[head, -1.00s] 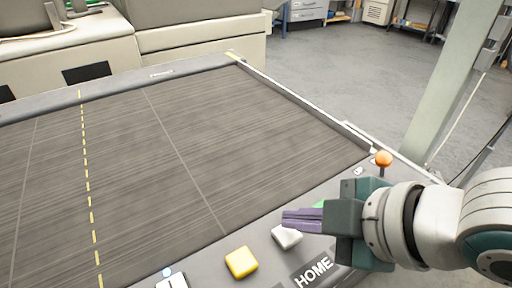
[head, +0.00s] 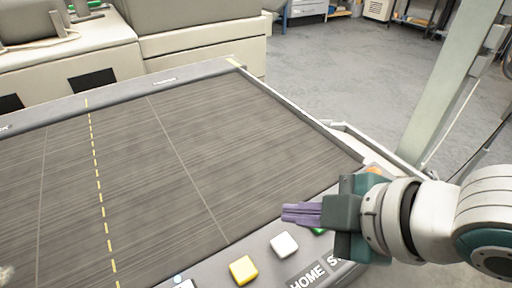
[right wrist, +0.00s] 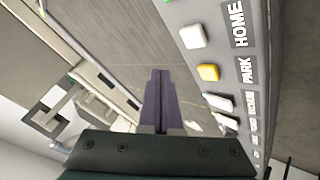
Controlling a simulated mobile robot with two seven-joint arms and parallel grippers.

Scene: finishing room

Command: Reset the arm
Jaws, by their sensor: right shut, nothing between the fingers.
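My right gripper (head: 283,212) is shut and empty, with purple fingers pointing left over the front edge of the dark striped table. Below its fingers in the head view is a white square button (head: 285,244) beside a HOME label (head: 308,276). A yellow button (head: 243,269) is to its left, and a green button (head: 318,231) is mostly hidden behind my gripper. In the right wrist view, the shut fingers (right wrist: 160,73) point left of the white button (right wrist: 192,36) and yellow button (right wrist: 208,72), which is beside a PARK label (right wrist: 245,73). My left gripper is not in view.
The striped table top (head: 190,150) is bare, with a dashed yellow line. An orange knob (head: 373,168) is partly hidden by my right gripper. A pale post (head: 450,90) stands at the right. Beige cabinets (head: 200,50) stand behind the table.

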